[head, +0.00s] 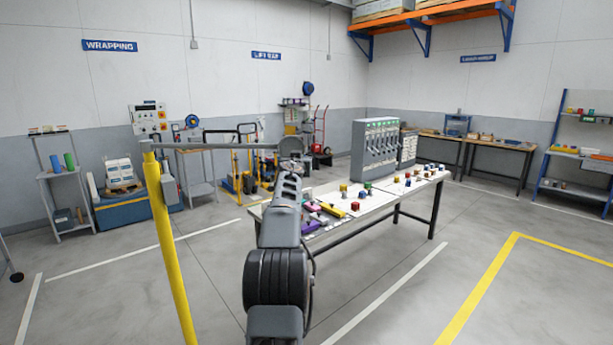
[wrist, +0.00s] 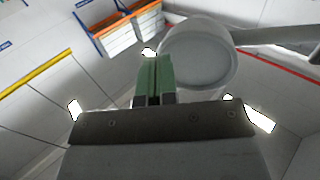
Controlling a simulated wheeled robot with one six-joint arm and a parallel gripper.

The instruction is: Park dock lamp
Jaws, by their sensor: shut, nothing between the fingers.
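The dock lamp stands at the left in the head view, on a yellow post (head: 171,245). Its grey arm (head: 222,146) reaches right from the top of the post towards the end of my arm. In the wrist view the round pale lamp head (wrist: 200,55) is close beyond my fingertips, to their right, with the lamp's arm (wrist: 275,37) running off to the right. My gripper (wrist: 152,60) has green fingers pressed together, with nothing between them. I cannot tell whether they touch the lamp head. My fingers cannot be made out in the head view.
A white table (head: 405,187) with coloured blocks and a grey switch cabinet (head: 375,150) stands right of my arm. The floor at the front right is clear.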

